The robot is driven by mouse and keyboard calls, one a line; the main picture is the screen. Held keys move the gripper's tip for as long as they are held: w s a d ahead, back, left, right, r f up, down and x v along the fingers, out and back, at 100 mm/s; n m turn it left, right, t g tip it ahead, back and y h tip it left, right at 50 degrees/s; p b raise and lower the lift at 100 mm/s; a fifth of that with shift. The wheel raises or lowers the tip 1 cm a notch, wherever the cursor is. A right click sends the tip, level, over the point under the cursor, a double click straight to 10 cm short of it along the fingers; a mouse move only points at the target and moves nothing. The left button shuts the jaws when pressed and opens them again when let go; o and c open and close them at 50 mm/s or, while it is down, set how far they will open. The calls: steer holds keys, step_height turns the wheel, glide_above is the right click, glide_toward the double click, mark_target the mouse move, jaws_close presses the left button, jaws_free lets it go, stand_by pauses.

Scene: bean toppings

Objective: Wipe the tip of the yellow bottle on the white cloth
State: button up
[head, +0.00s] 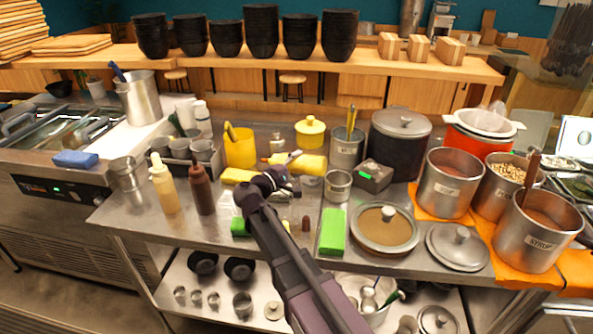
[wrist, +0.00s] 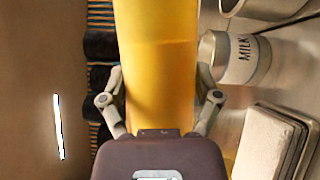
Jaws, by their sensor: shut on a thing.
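My gripper (head: 290,168) is shut on the yellow bottle (head: 314,164), which lies nearly level above the steel counter, its narrow end toward the left. In the wrist view the yellow bottle (wrist: 155,65) fills the space between the two fingers of my gripper (wrist: 160,95), one on each side; its ends are out of that view. A pale whitish patch (head: 226,207) on the counter, left of my forearm, may be the white cloth; it is small and partly hidden. The bottle is apart from this patch.
A cream bottle (head: 165,190) and a brown bottle (head: 202,190) stand at the left. A yellow container (head: 240,148) stands behind. A green block (head: 333,231) and a lidded pan (head: 385,228) are at the right. A milk container (wrist: 238,60) shows in the wrist view.

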mark_target(278, 160)
steer(key=n, duration=0.1)
steer(key=r+n+t+b, duration=0.1)
steer(key=n, duration=0.1)
steer(key=a+n+t, duration=0.1)
steer(key=n, duration=0.1)
steer(key=shift+w+r, duration=0.15)
steer(key=shift+r, duration=0.15)
steer(key=n+b, duration=0.1)
steer(key=n+t, duration=0.1)
steer(key=shift+w+f+n+b, duration=0.15)
steer(key=shift+n+b, duration=0.15)
steer(key=shift+b, duration=0.1)
steer(key=n+t, duration=0.1)
steer(key=n, duration=0.1)
steer(key=n+t+y+b, duration=0.1)
steer(key=n, duration=0.1)
steer(key=n+t+y+b, duration=0.1)
steer(key=n, duration=0.1)
steer(key=shift+w+a+n, duration=0.1)
steer(key=shift+w+n, duration=0.25)
steer(key=shift+n, duration=0.05)
steer(key=a, duration=0.2)
steer(key=shift+w+a+n, duration=0.25)
steer(key=shift+a+n, duration=0.05)
steer(key=shift+a, duration=1.4)
steer(key=shift+f+b, duration=0.85)
steer(key=shift+b, duration=0.1)
steer(key=shift+d, duration=0.15)
